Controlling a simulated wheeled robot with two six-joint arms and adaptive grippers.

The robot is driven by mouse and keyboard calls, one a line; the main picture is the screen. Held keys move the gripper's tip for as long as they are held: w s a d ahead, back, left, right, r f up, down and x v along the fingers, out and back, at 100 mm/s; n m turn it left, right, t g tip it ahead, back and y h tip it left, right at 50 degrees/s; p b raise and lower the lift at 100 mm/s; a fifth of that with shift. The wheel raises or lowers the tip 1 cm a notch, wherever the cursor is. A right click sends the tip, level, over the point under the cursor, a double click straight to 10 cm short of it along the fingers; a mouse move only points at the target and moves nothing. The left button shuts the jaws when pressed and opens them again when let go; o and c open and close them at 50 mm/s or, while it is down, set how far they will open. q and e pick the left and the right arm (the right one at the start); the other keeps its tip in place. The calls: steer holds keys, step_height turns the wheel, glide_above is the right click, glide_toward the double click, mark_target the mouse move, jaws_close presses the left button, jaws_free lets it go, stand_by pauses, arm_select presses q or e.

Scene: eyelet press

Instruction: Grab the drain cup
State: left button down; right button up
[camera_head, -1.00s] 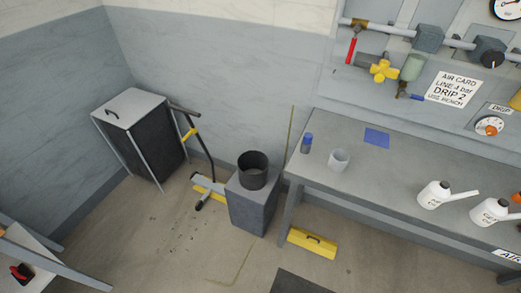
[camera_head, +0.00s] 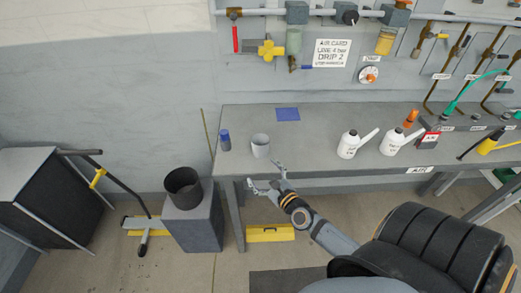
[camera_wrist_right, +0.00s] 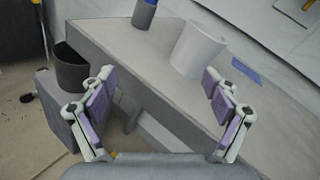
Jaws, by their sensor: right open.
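The drain cup is most likely the pale grey cup (camera_head: 261,145), which stands upright on the workbench near its left front edge. In the right wrist view the cup (camera_wrist_right: 197,50) shows ahead, above and between the spread fingers. My right gripper (camera_head: 265,177) is open and empty at the bench's front edge, in front of and below the cup, not touching it. It also shows in the right wrist view (camera_wrist_right: 160,103), with purple pads apart. My left gripper is not in view.
A blue-and-grey bottle (camera_head: 225,141) stands just left of the cup. A blue card (camera_head: 288,114) lies behind it. Two white oil cans (camera_head: 349,144) stand to the right. A dark bin (camera_head: 183,188) sits on a grey block beside the workbench (camera_head: 320,115).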

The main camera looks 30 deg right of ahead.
steer(key=d+r+m+h, duration=0.1)
steer(key=m, duration=0.1)
steer(key=d+m, duration=0.1)
steer(key=m, duration=0.1)
steer(key=d+r+m+h, duration=0.1)
steer(key=m, duration=0.1)
steer(key=shift+w+d+r+t+h, duration=0.15)
steer(key=shift+d+r+t+h, duration=0.15)
steer(key=shift+r+t, duration=0.1)
glide_toward(257, 138)
steer(key=shift+w+a+f, duration=0.15)
steer(key=shift+w, duration=0.95)
steer(key=w, duration=0.2)
steer(key=w+d, duration=0.1)
steer(key=w, duration=0.2)
steer(key=shift+d+p, duration=0.25)
steer(key=shift+p, duration=0.05)
steer(key=shift+s, duration=0.1)
steer(key=shift+c, duration=1.1)
steer(key=c, duration=1)
steer(key=shift+r, duration=0.2)
